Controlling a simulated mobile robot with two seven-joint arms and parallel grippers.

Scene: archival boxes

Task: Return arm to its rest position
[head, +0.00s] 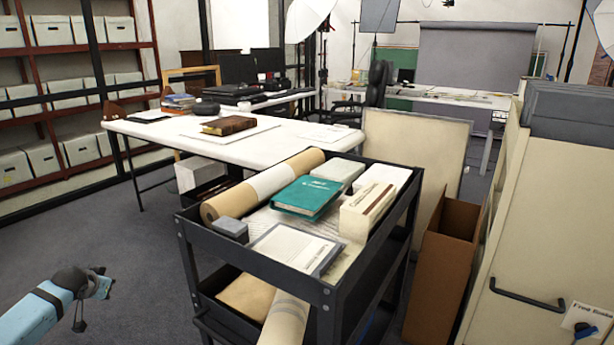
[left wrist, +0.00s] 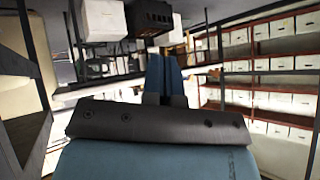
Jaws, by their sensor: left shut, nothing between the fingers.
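My left arm, light blue with a black band, comes in at the lower left of the head view. Its gripper (head: 104,283) is over the grey carpet, left of the black cart and apart from it. In the left wrist view, the left gripper's blue fingers (left wrist: 166,78) are together with nothing between them. My right gripper does not show in either view.
A black cart (head: 255,275) holds a rolled paper tube (head: 262,185), a teal book (head: 306,197) and boxes. Behind it stands a white table (head: 165,133). Shelves of boxes (head: 70,95) line the left wall. A tan cabinet (head: 540,230) stands right. Carpet (head: 110,225) is clear.

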